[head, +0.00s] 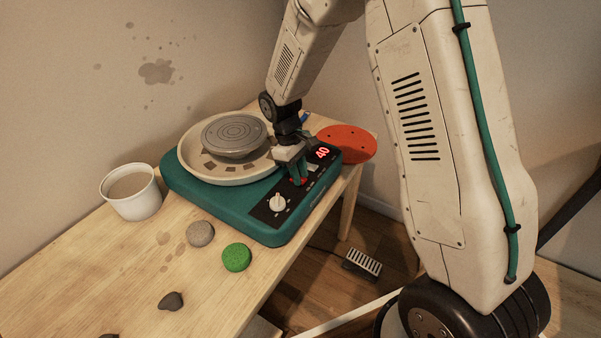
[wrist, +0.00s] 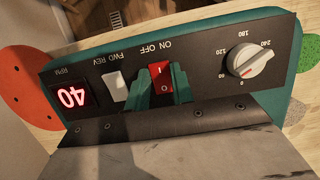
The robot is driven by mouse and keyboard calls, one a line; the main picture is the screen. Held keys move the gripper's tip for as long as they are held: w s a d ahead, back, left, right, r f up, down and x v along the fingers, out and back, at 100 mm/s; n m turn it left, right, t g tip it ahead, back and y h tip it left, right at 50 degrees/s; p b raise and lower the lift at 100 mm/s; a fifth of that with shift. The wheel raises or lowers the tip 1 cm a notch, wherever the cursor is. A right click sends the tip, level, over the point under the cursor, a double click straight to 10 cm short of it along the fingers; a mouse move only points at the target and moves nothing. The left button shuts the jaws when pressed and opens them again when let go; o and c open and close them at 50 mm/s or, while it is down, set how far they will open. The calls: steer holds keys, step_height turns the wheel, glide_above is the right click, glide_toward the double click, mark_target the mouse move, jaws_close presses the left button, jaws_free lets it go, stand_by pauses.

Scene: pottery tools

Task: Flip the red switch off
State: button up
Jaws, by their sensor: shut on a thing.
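The red switch (wrist: 160,76) sits on the black panel of the teal pottery wheel (head: 230,215), below the ON OFF lettering in the wrist view. Its face shows a white line mark. My gripper (wrist: 163,92) has its two green fingertips on either side of the switch, shut on it. In the head view my gripper (head: 297,172) reaches down to the panel from above, and only a little red shows by the fingertips. The lit display (wrist: 71,96) reads 40; it also glows in the head view (head: 322,153).
A white FWD/REV switch (wrist: 114,88) is close on the left and a white dial (wrist: 250,62) on the right. A pan with a grey wheel head (head: 234,135) is behind. A white bucket (head: 131,190), green disc (head: 236,257) and red disc (head: 346,144) are nearby.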

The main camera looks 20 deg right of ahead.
steer(key=o, duration=1)
steer(key=v, duration=0.8)
steer(key=s+d+r+m+t, duration=0.1)
steer(key=s+r+m, duration=0.1)
steer(key=s+r, duration=0.4)
steer(key=s+d+r+m+t+y, duration=0.1)
steer(key=s+r, duration=0.5)
steer(key=s, duration=0.9)
steer(key=s+d+r+m+t, duration=0.1)
steer(key=s+r+m, duration=0.3)
steer(key=s, duration=0.6)
steer(key=shift+s+d+r+t+y, duration=0.1)
steer(key=shift+d+r+t+y, duration=0.15)
steer(key=shift+r, duration=0.25)
steer(key=shift+s+d+r+t+y, duration=0.15)
steer(key=shift+d+r, duration=0.15)
steer(key=shift+r, duration=0.2)
